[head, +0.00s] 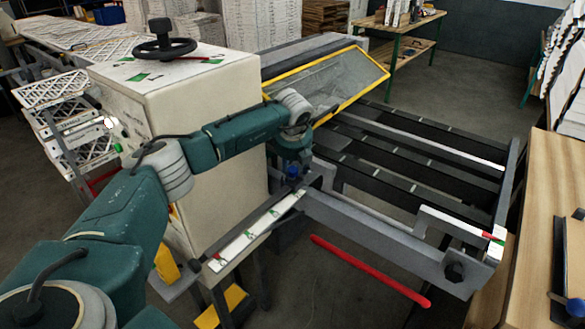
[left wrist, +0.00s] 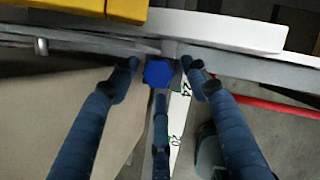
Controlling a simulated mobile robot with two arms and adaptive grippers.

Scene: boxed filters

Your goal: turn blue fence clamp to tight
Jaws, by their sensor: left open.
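The blue fence clamp shows in the left wrist view as a blue hexagonal knob (left wrist: 158,73) at the end of the white scale strip. My left gripper (left wrist: 161,66) is open, with one finger on each side of the knob and the third finger below it in the picture. I cannot tell whether any finger touches the knob. In the head view my left gripper (head: 292,168) points down over the rail beside the cream machine housing, and a small patch of blue shows at its tip. The clamp's tight mark is not readable. My right gripper is not in view.
The cream housing (head: 205,85) with a black handwheel (head: 165,40) stands close beside my left arm. A yellow-framed clear guard (head: 330,85) rises behind the gripper. The white scale strip (head: 258,232) runs toward the front. A red bar (head: 370,272) lies low at right.

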